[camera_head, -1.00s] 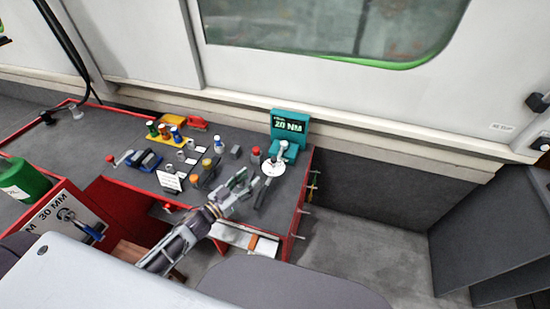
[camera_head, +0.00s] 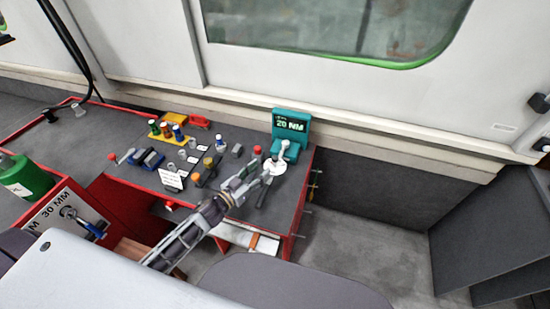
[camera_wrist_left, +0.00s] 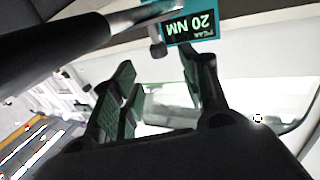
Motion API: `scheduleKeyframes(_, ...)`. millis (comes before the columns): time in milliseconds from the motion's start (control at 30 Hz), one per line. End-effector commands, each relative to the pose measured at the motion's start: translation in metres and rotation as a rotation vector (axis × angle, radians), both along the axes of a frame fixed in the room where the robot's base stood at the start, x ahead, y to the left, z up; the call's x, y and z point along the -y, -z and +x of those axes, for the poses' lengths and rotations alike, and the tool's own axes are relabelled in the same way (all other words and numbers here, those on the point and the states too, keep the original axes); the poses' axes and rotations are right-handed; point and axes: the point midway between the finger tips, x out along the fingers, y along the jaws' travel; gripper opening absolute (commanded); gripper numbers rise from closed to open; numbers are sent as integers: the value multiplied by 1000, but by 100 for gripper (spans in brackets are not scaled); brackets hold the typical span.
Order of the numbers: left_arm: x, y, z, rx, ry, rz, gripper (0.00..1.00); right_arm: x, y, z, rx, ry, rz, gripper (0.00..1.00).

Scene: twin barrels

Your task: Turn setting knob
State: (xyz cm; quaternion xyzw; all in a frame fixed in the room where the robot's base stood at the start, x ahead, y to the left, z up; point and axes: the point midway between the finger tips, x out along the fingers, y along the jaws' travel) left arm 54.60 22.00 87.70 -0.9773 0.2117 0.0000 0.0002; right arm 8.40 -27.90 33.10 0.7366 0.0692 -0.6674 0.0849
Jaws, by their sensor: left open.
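A teal tester (camera_head: 290,128) with a "20 NM" display stands at the bench's right end. It shows upside down in the wrist view (camera_wrist_left: 192,25). A wrench-like tool with a silver shaft and dark handle (camera_head: 264,192) extends from the round white plate (camera_head: 278,167) before the tester. In the wrist view, its black handle (camera_wrist_left: 50,45) is large at upper left, outside the jaws. My left gripper (camera_head: 256,175) is open and empty, close beside the tool; contact cannot be told. Its green-padded fingers (camera_wrist_left: 160,85) are apart. No part is clearly identifiable as the setting knob. My right gripper is out of view.
Several small bottles and knobs (camera_head: 208,162), a white card (camera_head: 171,180) and a yellow holder with cylinders (camera_head: 166,130) stand on the grey bench left of the gripper. A green canister (camera_head: 25,178) and a "30 MM" panel (camera_head: 50,212) are farther left. Floor right of the bench is clear.

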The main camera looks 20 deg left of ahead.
Motion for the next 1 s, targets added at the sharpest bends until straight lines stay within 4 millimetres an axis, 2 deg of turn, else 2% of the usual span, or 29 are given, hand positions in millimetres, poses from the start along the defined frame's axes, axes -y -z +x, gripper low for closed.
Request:
scheduleKeyframes(533, 18, -1, 40, 0, 0, -1, 45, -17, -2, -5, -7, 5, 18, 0)
scheduleKeyframes(1000, 33, -1, 73, 0, 0, -1, 45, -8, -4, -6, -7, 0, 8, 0)
